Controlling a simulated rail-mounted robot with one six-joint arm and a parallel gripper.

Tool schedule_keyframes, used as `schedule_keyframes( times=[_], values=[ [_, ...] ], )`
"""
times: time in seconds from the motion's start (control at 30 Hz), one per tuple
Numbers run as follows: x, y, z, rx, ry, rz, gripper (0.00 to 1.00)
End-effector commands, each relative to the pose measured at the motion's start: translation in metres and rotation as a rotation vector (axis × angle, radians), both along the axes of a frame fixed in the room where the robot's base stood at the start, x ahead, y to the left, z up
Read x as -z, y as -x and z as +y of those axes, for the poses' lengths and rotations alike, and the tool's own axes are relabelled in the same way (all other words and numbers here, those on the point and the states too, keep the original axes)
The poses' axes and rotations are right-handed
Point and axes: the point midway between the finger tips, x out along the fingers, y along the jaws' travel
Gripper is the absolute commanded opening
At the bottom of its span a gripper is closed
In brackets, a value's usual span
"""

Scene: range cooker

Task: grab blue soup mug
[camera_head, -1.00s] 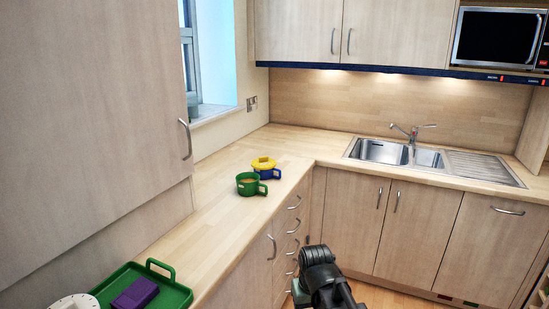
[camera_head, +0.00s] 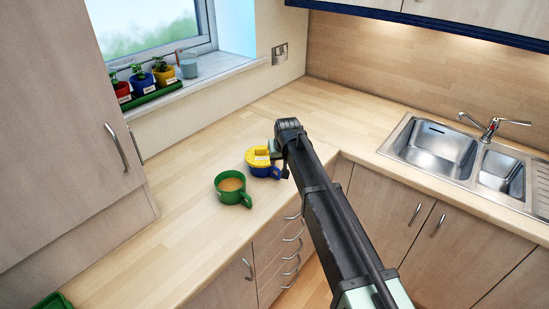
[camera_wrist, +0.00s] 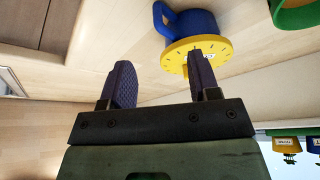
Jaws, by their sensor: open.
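The blue soup mug (camera_head: 264,172) stands upright on the wooden counter with a yellow lid (camera_head: 257,156) on top and its handle to the right. In the wrist view the mug (camera_wrist: 197,24) appears upside down, its handle (camera_wrist: 162,18) towards the upper left. My gripper (camera_head: 275,150) is at the mug's right side, close to the lid and above the handle. In the wrist view my gripper (camera_wrist: 158,68) is open and empty. Its right finger overlaps the yellow lid; whether it touches cannot be told. The handle lies beyond the fingertips, in line with the gap between them.
A green mug (camera_head: 232,189) with a tan drink stands just left of the blue one, nearer the front. Potted plants (camera_head: 141,82) line the windowsill. A sink (camera_head: 430,147) is on the right. A green tray (camera_head: 53,301) edge shows at lower left. The counter behind is clear.

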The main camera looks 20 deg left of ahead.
Motion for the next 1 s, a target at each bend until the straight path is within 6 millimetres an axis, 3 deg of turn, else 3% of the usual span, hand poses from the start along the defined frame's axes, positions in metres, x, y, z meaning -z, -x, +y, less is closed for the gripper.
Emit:
schedule_keyframes(
  times=[0.27,0.5,0.73,1.0],
  values=[
    [0.051,-0.015,0.009,0.001,0.001,0.002,0.56],
    [0.057,-0.019,0.012,0.001,0.001,0.002,0.56],
    [0.101,-0.032,0.022,0.001,0.001,0.002,0.56],
    [0.099,-0.034,0.023,0.001,0.001,0.002,0.56]
  ],
)
